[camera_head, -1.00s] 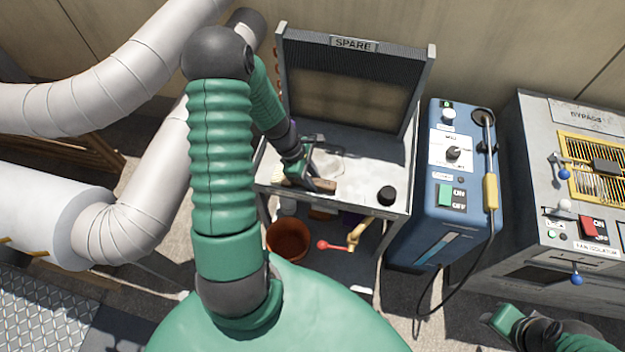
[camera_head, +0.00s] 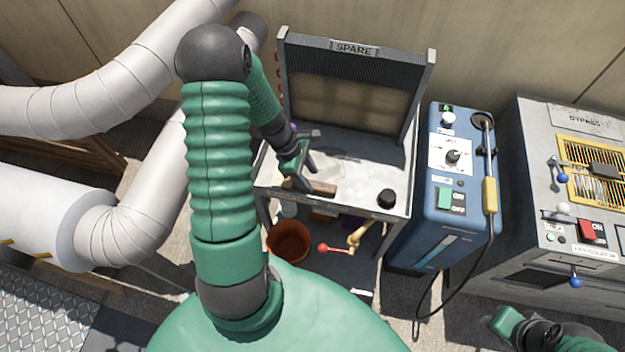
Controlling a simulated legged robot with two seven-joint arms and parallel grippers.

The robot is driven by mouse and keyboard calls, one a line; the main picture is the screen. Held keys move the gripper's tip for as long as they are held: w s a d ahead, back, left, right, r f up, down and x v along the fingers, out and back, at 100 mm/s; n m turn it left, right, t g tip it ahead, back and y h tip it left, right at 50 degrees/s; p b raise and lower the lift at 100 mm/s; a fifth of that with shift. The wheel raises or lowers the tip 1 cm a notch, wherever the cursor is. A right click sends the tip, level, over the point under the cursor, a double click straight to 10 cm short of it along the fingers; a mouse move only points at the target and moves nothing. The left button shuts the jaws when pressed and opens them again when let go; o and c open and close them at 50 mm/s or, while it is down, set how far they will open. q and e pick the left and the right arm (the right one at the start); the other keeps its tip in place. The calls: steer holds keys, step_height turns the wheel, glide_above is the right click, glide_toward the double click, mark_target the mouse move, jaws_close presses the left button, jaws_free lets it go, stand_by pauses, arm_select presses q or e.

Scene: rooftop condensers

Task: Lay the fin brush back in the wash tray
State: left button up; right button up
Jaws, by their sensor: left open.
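The wash tray (camera_head: 352,184) is the pale, shallow surface in front of the upright SPARE coil panel. The fin brush shows as a brown wooden piece (camera_head: 322,188) at the tray's front left, lying low near the front edge. My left gripper (camera_head: 307,178) is open right at the brush's left part, pointing down. Its dark fingers and green body hide part of the brush; I cannot tell whether a finger touches it. My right gripper (camera_head: 500,320) is at the lower right, far from the tray, and its jaws are unclear.
A black knob (camera_head: 387,198) stands at the tray's front right. A blue unit (camera_head: 452,190) with a yellow-handled wand is to the right. An orange-brown bucket (camera_head: 289,241) and a red-ended valve handle (camera_head: 335,248) are below the tray. The tray's middle is clear.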

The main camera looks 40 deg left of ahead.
arm_select(q)
steer(key=p+v, duration=0.2)
steer(key=v, duration=0.7)
steer(key=d+r+m+y, duration=0.2)
steer(key=d+r+m, duration=0.1)
steer(key=d+m, duration=0.7)
steer(key=s+d+r+m+y, duration=0.1)
steer(key=d+r+m, duration=0.2)
steer(key=d+m, duration=0.7)
steer(key=shift+s+d+m+y, duration=0.2)
steer(key=shift+s+m+y, duration=0.15)
steer(key=shift+m, duration=1.85)
steer(key=shift+a, duration=0.25)
steer(key=shift+d, duration=0.15)
steer(key=shift+o, duration=0.3)
